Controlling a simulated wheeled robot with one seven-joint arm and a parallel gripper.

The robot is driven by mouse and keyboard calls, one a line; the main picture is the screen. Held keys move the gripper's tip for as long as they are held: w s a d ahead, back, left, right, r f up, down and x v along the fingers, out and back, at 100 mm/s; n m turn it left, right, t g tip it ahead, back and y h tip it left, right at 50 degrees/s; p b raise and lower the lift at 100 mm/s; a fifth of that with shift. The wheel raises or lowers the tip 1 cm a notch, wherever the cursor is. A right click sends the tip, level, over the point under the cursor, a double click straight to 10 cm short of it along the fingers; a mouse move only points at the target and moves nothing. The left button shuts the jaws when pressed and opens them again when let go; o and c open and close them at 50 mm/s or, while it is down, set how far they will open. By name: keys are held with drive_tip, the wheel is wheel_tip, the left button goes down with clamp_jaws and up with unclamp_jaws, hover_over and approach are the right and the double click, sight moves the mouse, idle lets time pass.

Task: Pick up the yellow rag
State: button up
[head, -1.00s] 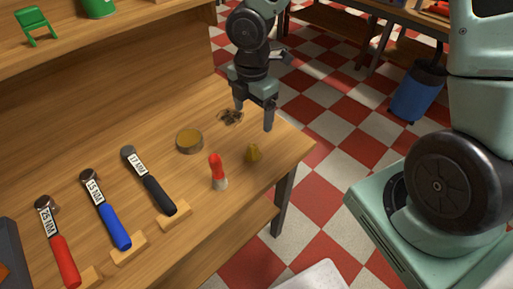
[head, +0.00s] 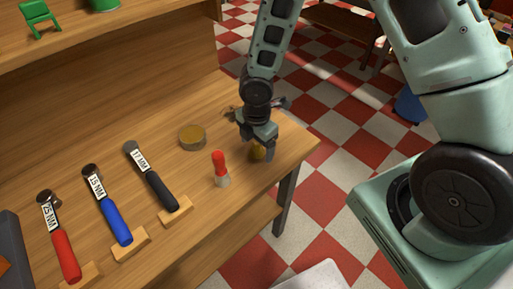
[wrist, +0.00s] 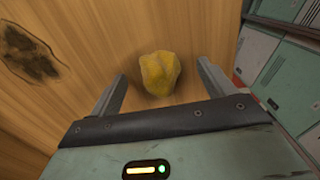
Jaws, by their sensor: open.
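The yellow rag (wrist: 160,73) is a small crumpled lump on the wooden bench top. In the wrist view it sits between and slightly beyond the tips of my gripper (wrist: 162,85), which is open and empty. In the head view my gripper (head: 258,150) is low over the bench near its right corner. The rag (head: 257,153) shows there partly hidden behind the fingers. I cannot tell whether the fingertips touch the bench.
A red-capped bottle (head: 220,168) stands left of the rag, with a round tin (head: 192,137) behind it. Torque wrenches with black (head: 152,178), blue (head: 108,207) and red (head: 60,238) handles lie further left. The bench edge (head: 300,160) is close on the right.

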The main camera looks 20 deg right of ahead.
sight(256, 142)
drive_tip(key=shift+f, duration=0.15)
drive_tip(key=c, duration=1.1)
wheel_tip(256, 142, up, 10)
drive_tip(key=shift+r+p, duration=0.1)
drive_tip(key=shift+p, duration=0.4)
drive_tip(key=shift+o, duration=0.7)
